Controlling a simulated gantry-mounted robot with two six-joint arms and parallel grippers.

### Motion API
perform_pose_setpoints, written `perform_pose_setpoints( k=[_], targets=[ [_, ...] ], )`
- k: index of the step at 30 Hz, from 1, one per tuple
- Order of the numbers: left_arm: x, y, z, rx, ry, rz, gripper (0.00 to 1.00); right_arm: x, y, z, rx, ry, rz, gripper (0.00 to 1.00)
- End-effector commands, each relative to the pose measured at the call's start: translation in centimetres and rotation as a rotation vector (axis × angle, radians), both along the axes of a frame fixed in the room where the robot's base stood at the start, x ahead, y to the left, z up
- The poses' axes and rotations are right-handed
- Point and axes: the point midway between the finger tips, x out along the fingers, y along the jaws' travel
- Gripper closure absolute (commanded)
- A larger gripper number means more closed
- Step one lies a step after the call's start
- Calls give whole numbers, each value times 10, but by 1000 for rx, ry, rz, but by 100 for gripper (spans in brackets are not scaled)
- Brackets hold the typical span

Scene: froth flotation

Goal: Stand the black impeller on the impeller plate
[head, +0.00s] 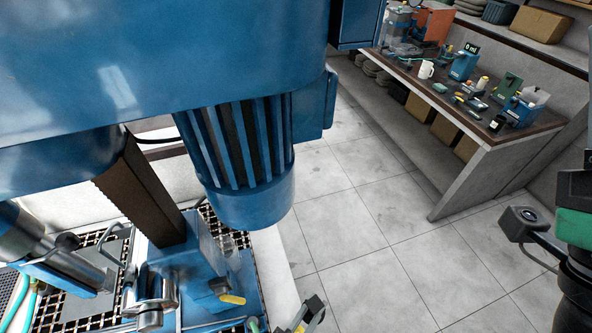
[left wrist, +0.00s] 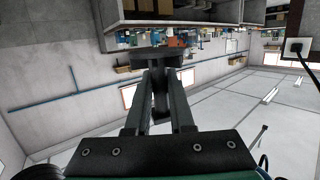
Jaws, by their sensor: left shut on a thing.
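In the left wrist view, my left gripper (left wrist: 160,78) is shut, its two dark fingers running close together. A dark, wide piece lies across the fingertips, which I take to be the black impeller (left wrist: 155,58); its outline blends with the fingers. In the head view, the big blue machine hides much of the left side, and I cannot make out the impeller or the left fingertips clearly. I cannot pick out the impeller plate in either view. My right arm shows at the right edge of the head view, its fingers out of frame.
A large blue machine with a ribbed motor housing (head: 240,160) fills the upper left. Below it are a blue block with metal fittings (head: 155,295) and dark grating (head: 85,315). A cluttered workbench (head: 465,200) stands at the back right. Tiled floor (head: 380,240) lies between.

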Motion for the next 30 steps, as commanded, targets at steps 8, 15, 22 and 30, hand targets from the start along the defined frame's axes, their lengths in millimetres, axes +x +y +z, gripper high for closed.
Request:
perform_pose_setpoints(
  k=[8,15,22,30],
  targets=[
    [4,-38,40,0,0,-104,100,0,0,21,0,0,0,50],
    [4,-37,87,1,0,-102,100,0,0,68,0,0,0,50],
    [4,-37,145,1,-1,-101,100,0,0,126,0,0,0,50],
    [4,-37,162,1,1,-101,100,0,0,144,0,0,0,50]
  ],
)
